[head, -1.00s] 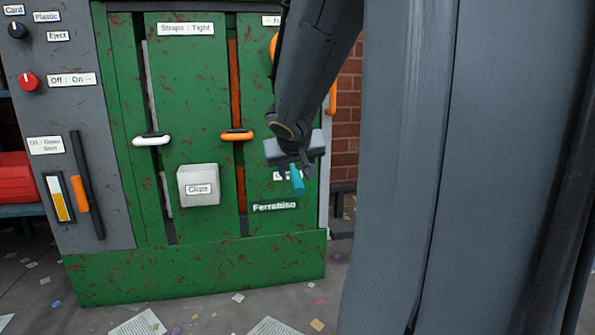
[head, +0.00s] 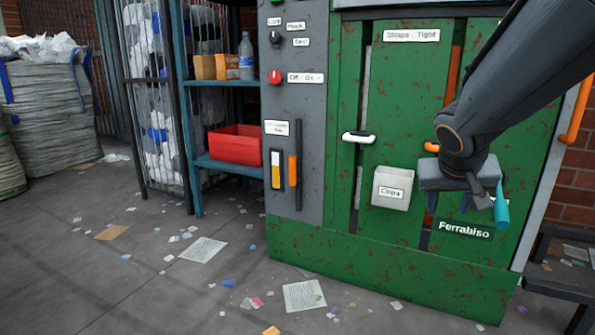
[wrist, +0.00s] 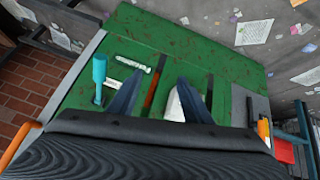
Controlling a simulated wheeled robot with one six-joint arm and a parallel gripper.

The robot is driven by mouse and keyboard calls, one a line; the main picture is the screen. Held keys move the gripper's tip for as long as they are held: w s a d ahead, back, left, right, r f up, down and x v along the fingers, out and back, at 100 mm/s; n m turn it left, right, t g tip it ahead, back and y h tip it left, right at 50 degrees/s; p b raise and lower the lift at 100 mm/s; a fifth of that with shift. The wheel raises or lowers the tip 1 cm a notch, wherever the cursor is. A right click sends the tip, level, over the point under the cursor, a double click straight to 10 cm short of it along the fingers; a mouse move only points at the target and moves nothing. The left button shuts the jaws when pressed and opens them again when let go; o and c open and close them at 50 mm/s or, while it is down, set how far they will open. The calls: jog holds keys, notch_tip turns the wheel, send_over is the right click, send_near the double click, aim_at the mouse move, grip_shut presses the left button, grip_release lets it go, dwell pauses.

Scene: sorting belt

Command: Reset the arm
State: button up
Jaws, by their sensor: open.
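My gripper (head: 458,206) is at the right in the head view, in front of the green machine (head: 330,245) labelled Ferrabiso. In the wrist view its two fingers (wrist: 160,100) stand apart, with nothing held between them. A teal piece (head: 501,207) shows just right of the gripper; in the wrist view the teal piece (wrist: 99,78) is left of the fingers. The white Clips bin (head: 391,190) is on the machine front, left of my gripper, and partly hidden behind a finger in the wrist view.
A grey control panel (head: 298,105) has a red knob (head: 275,77) and an orange-handled lever (head: 293,168). A blue shelf (head: 222,165) holds a red crate (head: 235,146) and a bottle (head: 246,55). A dark bench (head: 562,285) stands at the right. Paper scraps litter the open floor.

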jog(key=s+a+n+g+y+p, duration=0.15)
jog(key=s+a, duration=0.25)
jog(key=a, duration=0.4)
jog(key=s+a+r+n+y+p, duration=0.1)
jog(key=s+a+n+p, duration=0.1)
jog(key=s+a, duration=0.35)
jog(key=s+a+n+g+y+p, duration=0.1)
jog(key=s+a+n+p, duration=0.15)
jog(key=a, duration=0.75)
jog(key=s+a+r+n+g+y+p, duration=0.1)
jog(key=s+a+n+g+p, duration=0.1)
jog(key=s+a, duration=0.55)
jog(key=s+a+r+n+g+y+p, duration=0.15)
jog(key=s+a, duration=0.25)
jog(key=s, duration=0.6)
jog(key=d+r+m+p, duration=0.2)
jog(key=d+r+p, duration=0.5)
jog(key=p, duration=0.5)
jog(key=d+r+m+h+p, duration=0.1)
jog(key=d+r+m+p, duration=0.1)
jog(key=d+r+p, duration=0.5)
jog(key=d+r+m+h+p, duration=0.1)
jog(key=d+r+p, duration=0.6)
jog(key=r+p, duration=0.7)
jog(key=m+p, duration=0.1)
jog(key=p, duration=0.4)
jog(key=shift+s+g, duration=0.2)
jog(key=shift+g, duration=0.1)
jog(key=shift+r+m, duration=0.1)
jog(key=shift+m, duration=0.15)
